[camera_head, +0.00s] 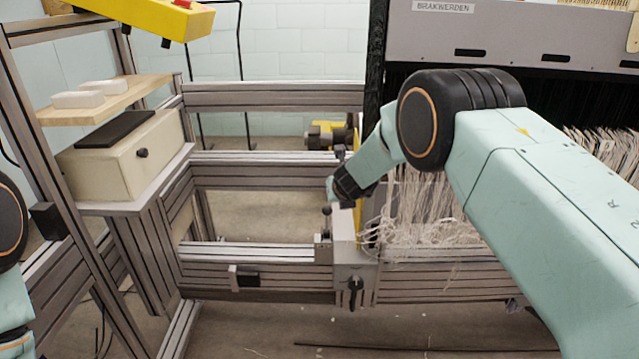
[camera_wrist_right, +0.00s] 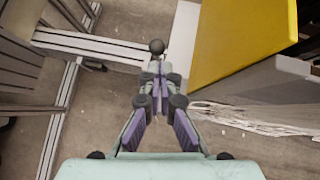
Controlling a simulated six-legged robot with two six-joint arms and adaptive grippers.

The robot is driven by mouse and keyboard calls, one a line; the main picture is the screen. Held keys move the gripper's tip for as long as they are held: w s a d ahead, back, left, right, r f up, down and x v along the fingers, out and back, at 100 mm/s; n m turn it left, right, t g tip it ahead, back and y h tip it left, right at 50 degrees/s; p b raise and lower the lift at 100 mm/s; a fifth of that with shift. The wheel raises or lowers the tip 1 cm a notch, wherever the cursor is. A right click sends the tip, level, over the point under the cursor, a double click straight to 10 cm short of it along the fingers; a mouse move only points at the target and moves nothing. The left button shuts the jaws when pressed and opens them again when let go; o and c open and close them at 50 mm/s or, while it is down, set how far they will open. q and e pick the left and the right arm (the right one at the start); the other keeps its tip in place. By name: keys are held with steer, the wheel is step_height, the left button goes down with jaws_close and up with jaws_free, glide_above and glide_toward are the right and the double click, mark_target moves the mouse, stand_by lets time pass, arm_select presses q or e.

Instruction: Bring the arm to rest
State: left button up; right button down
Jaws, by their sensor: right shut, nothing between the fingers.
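My right arm reaches in from the right in the head view, its wrist bent down to the left. My right gripper (camera_head: 332,190) hangs beside the machine's left end, left of the hanging pale threads (camera_head: 425,210). In the right wrist view my right gripper (camera_wrist_right: 157,75) has its fingers together, with nothing between them. A black ball knob (camera_wrist_right: 157,46) shows just beyond the fingertips; I cannot tell if they touch it. Part of my left arm shows at the left edge of the head view, but its gripper is out of view.
Aluminium frame rails (camera_head: 270,165) run behind and below the right gripper. A yellow plate (camera_wrist_right: 240,40) stands close to its right in the wrist view. A beige box (camera_head: 125,155) and a wooden shelf (camera_head: 105,100) with white blocks are at left. Open floor shows between the rails.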

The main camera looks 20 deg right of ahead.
steer(key=s+d+f+n+g+h, duration=0.1)
steer(key=s+d+f+n+g, duration=0.1)
steer(key=s+f+n, duration=0.85)
steer(key=s+d+f+n+g+h, duration=0.15)
steer(key=s+f+n, duration=0.35)
steer(key=s+n, duration=0.9)
steer(key=s+a+n+g+y, duration=0.1)
steer(key=s+n, duration=0.3)
steer(key=s, duration=0.7)
steer(key=s+a+f+n+g+y, duration=0.1)
steer(key=s+a+n+g, duration=0.1)
steer(key=s, duration=0.8)
steer(key=s+a+n+g+y, duration=0.1)
steer(key=s+n+g, duration=0.2)
steer(key=s+n, duration=0.3)
steer(key=s, duration=0.5)
steer(key=shift+s+a+f, duration=0.3)
steer(key=shift+a+f, duration=0.05)
arm_select(q)
steer(key=shift+o, duration=0.3)
